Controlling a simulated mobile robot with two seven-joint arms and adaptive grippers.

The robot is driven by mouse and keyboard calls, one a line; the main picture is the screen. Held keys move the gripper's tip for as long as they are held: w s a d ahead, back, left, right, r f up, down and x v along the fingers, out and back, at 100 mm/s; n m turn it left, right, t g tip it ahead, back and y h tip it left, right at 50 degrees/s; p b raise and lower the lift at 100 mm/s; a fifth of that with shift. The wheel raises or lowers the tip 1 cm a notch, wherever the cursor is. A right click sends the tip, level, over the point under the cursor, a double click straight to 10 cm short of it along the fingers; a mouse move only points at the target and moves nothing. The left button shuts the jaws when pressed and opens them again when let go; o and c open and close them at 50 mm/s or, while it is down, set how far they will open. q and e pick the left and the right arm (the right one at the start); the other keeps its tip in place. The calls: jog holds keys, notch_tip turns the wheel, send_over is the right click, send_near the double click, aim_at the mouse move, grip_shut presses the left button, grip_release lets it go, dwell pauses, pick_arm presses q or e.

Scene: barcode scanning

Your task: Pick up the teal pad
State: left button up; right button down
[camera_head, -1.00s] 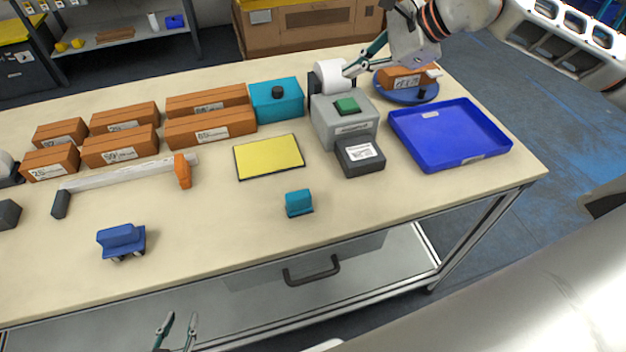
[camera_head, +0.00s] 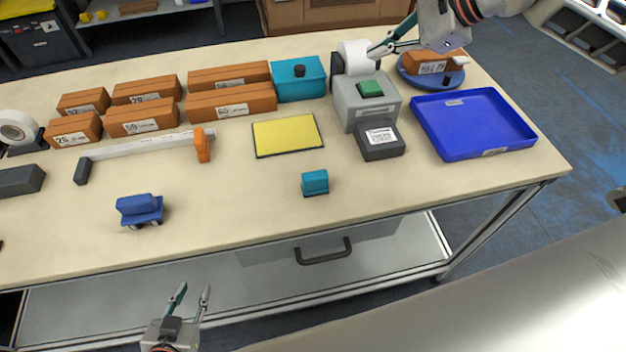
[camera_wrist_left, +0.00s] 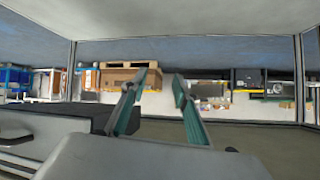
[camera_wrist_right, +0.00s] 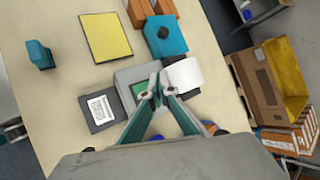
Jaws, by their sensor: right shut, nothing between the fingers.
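A small teal pad-like block (camera_head: 315,182) with a dark base stands alone on the table's front part; it also shows in the right wrist view (camera_wrist_right: 40,54). A larger teal box (camera_head: 300,84) with a black knob stands farther back, beside the brown boxes. My right gripper (camera_head: 374,52) is shut and empty, above the paper roll and grey device, away from both teal things. It also shows in the right wrist view (camera_wrist_right: 155,86). My left gripper (camera_head: 190,293) is open and empty, in front of the table edge; its parted fingers show in the left wrist view (camera_wrist_left: 159,82).
A grey device (camera_head: 362,104) with a green top and a white roll (camera_head: 358,57) stand below my right gripper. A blue tray (camera_head: 520,148) lies to the right. A yellow mat (camera_head: 287,135), a blue wheeled block (camera_head: 140,209) and brown boxes (camera_head: 230,101) lie left. Table around the teal block is clear.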

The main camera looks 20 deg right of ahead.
jog(key=c, duration=2.1)
grip_release()
jog(key=shift+s+a+f, duration=0.15)
jog(key=shift+a, duration=0.1)
jog(key=shift+c, duration=0.2)
jog(key=o, duration=0.3)
jog(key=s+a+f+g+b, duration=0.2)
jog(key=s+a+f+g, duration=0.1)
jog(key=s+a, duration=0.3)
jog(key=a+f, duration=0.1)
jog(key=a, duration=0.1)
jog(key=shift+a+b, duration=0.3)
jog(key=shift+a, duration=0.1)
jog(key=g+h+b, duration=0.1)
jog(key=g+b, duration=0.1)
jog(key=g, duration=0.2)
send_over(316, 174)
jog(key=d, duration=0.2)
notch_tip(316, 174, down, 4)
jog(key=shift+r+n, duration=0.1)
jog(key=shift+n, duration=0.3)
jog(key=x, duration=0.6)
jog(key=shift+s+d, duration=0.15)
jog(key=shift+f, duration=0.3)
